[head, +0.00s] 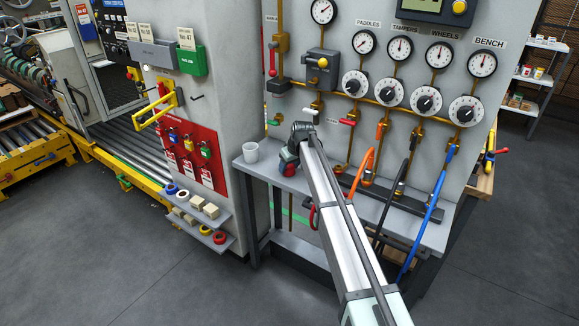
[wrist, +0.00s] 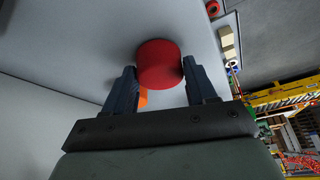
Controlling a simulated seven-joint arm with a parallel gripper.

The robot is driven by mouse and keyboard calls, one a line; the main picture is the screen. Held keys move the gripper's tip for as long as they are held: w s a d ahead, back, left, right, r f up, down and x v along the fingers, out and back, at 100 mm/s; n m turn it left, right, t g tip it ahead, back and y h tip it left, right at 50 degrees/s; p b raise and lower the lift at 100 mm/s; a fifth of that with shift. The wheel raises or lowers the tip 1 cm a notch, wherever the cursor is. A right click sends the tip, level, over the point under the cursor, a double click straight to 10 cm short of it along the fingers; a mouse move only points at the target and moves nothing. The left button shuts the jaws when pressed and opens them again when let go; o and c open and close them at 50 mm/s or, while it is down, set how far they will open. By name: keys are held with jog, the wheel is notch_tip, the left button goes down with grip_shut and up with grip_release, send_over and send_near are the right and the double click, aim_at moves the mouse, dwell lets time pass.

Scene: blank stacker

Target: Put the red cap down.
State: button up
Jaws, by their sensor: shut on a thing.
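The red cap (wrist: 159,62) is a short round cylinder. It sits between the two dark fingers of my gripper (wrist: 161,76) in the wrist view, and both fingertips press on its sides. In the head view my gripper (head: 289,158) is at the left part of the grey bench (head: 262,169), with the red cap (head: 288,170) low at its end. I cannot tell whether the cap touches the bench top. A grey surface lies behind it in the wrist view.
Orange, black and blue hoses (head: 427,215) hang over the bench to the right. A small shelf (head: 203,215) with rings and blocks is at lower left. An orange thing (wrist: 143,98) shows between my fingers.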

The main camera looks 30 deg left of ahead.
jog(key=shift+f, duration=0.1)
jog(key=o, duration=1)
jog(key=v, duration=1.2)
